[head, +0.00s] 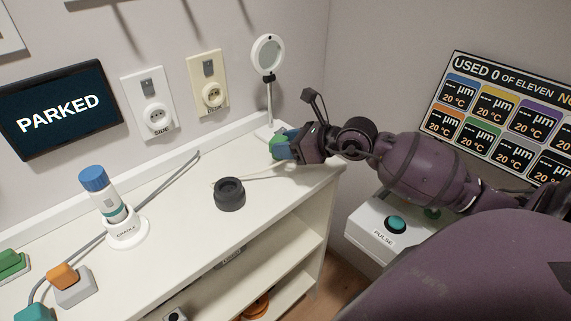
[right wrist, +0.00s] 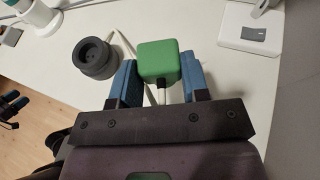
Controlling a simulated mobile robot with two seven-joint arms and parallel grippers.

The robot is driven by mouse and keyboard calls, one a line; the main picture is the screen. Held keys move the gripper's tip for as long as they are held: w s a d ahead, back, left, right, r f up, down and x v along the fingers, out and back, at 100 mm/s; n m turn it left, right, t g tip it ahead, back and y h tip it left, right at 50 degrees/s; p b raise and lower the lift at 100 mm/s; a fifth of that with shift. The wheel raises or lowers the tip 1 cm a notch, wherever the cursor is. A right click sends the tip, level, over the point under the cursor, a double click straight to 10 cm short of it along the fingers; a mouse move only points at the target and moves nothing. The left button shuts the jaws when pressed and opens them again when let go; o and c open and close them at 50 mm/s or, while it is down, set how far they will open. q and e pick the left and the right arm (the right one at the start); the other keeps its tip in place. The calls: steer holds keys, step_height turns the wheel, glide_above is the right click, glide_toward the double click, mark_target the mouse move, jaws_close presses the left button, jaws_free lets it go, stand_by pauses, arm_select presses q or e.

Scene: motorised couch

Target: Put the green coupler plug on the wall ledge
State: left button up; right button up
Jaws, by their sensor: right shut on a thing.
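The green coupler plug (right wrist: 158,62) is a small green block with a cable leaving it. It sits between the blue fingers of my right gripper (right wrist: 160,82), which is shut on it. In the head view the plug (head: 277,148) is mostly hidden by the right gripper (head: 284,146), over the far right end of the white counter, near the foot of the round lamp. I cannot tell how high it is held. A narrow raised white ledge (head: 160,164) runs along the wall at the counter's back.
A dark round socket (head: 229,194) stands on the counter (head: 185,225), with a pale cable nearby. The lamp (head: 268,90) stands at the back right. A blue-capped bottle (head: 96,183) sits in a cradle (head: 127,234) at left. Orange (head: 62,276) and green (head: 11,264) blocks stand further left.

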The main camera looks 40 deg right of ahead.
steer(key=shift+f, duration=0.9)
step_height(320, 180, down, 3)
steer(key=shift+f+b, duration=0.1)
steer(key=shift+b, duration=0.3)
steer(key=shift+f, duration=0.35)
arm_select(q)
steer(key=shift+w+f, duration=0.2)
steer(key=shift+f, duration=0.1)
arm_select(e)
steer(key=o, duration=0.9)
